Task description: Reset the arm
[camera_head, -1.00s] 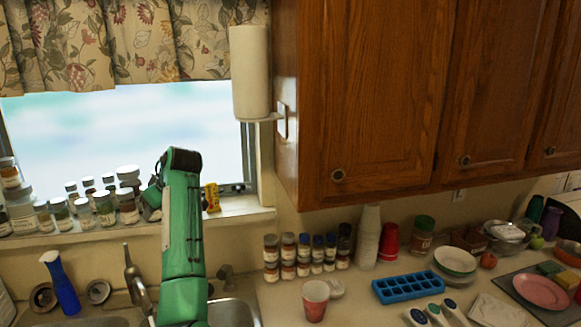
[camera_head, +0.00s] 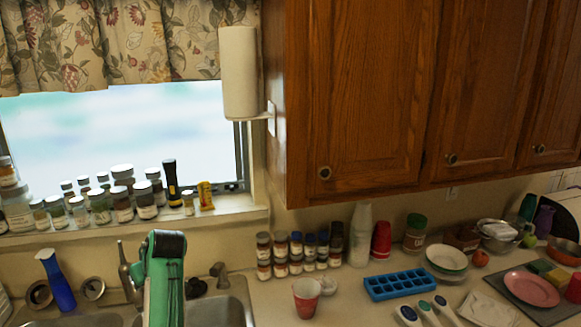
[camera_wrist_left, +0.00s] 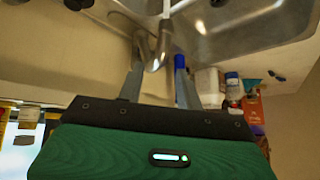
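My green arm (camera_head: 165,275) rises from the bottom edge in the head view, in front of the sink, with its dark joint uppermost. Its gripper is not visible there. In the left wrist view, the green body of my left gripper (camera_wrist_left: 158,75) fills the lower part. Its two grey fingers stand apart with nothing held between them. The metal faucet (camera_wrist_left: 160,45) shows beyond and between the fingers; I cannot tell how close it is. My right gripper is in neither view.
Jars and a black flashlight (camera_head: 171,185) line the windowsill. A red cup (camera_head: 306,297), blue ice tray (camera_head: 400,284) and pink plate (camera_head: 531,289) crowd the counter. Wooden cabinets (camera_head: 400,100) hang above.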

